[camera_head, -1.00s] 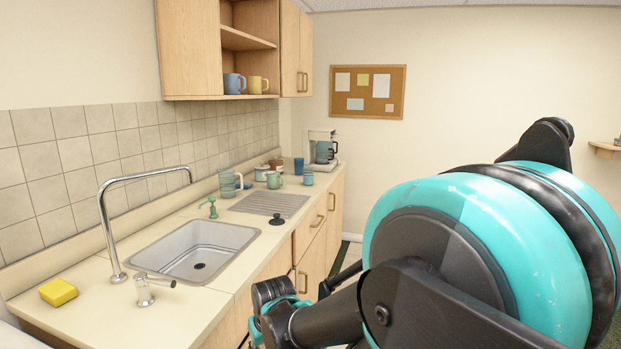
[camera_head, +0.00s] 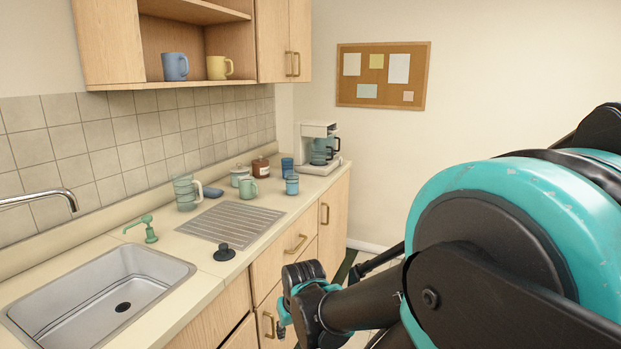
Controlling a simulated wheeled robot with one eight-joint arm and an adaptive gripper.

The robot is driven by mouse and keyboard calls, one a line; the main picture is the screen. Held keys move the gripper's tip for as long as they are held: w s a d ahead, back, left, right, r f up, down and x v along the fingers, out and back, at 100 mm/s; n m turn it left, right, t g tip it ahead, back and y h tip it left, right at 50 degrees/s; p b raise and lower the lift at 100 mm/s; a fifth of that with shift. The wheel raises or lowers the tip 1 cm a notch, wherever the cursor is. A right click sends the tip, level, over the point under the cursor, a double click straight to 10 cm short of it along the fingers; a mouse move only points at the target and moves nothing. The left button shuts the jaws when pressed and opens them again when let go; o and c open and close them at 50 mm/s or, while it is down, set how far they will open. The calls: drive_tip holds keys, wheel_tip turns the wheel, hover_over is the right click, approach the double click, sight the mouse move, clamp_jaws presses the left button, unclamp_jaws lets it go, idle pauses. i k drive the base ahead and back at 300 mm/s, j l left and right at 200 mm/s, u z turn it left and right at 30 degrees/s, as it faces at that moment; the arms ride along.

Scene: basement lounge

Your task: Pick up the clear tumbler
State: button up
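A darker blue tumbler (camera_head: 287,167) and a light blue cup (camera_head: 292,185) stand farther back to the right. My arm fills the lower right, in front of the lower cabinets, apart from the counter-top vessels. I cannot make out any gripper fingers.
A ribbed drainer (camera_head: 230,221), black stopper (camera_head: 224,253), green soap pump (camera_head: 148,231), sink (camera_head: 110,290) and faucet (camera_head: 45,196) are nearer. A green mug (camera_head: 248,188), lidded jar (camera_head: 240,177), brown jar (camera_head: 261,167) and coffee maker (camera_head: 319,148) stand behind. Shelf mugs (camera_head: 175,67) sit above.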

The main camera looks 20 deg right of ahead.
sight(292, 177)
drive_tip(key=i+l, duration=0.15)
drive_tip(key=l, duration=0.25)
drive_tip(key=i+l, duration=0.15)
drive_tip(key=l, duration=0.2)
drive_tip(key=i+l, duration=0.15)
drive_tip(key=l, duration=0.25)
drive_tip(key=i+l+u, duration=0.1)
drive_tip(key=l, duration=0.25)
drive_tip(key=i+l, duration=0.2)
drive_tip(key=l, duration=0.2)
drive_tip(key=i+l, duration=0.15)
drive_tip(key=l, duration=0.25)
